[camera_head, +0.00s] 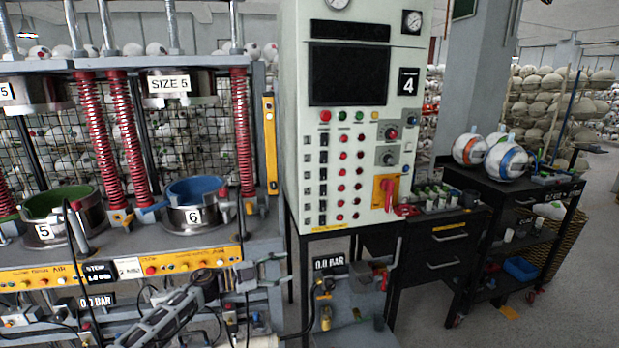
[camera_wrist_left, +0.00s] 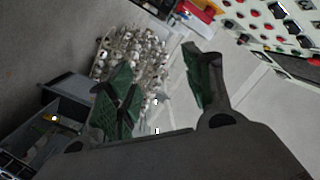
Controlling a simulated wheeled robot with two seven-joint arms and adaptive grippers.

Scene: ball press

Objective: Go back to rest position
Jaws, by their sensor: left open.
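My left gripper (camera_head: 196,292) is low at the front of the press in the head view, below the yellow button strip. In the left wrist view, its two green-padded fingers (camera_wrist_left: 158,88) are spread apart with nothing between them. The press (camera_head: 150,260) has a station marked 6 with a blue mould (camera_head: 197,191) and a station marked 5 with a green mould (camera_head: 57,203). Both moulds are open below raised upper parts, and I see no ball in them. My right gripper is not in view.
A white control cabinet (camera_head: 300,130) stands right of the press. Hoses and valves crowd the area around my left gripper. Grey floor (camera_head: 570,310) is clear at the lower right.

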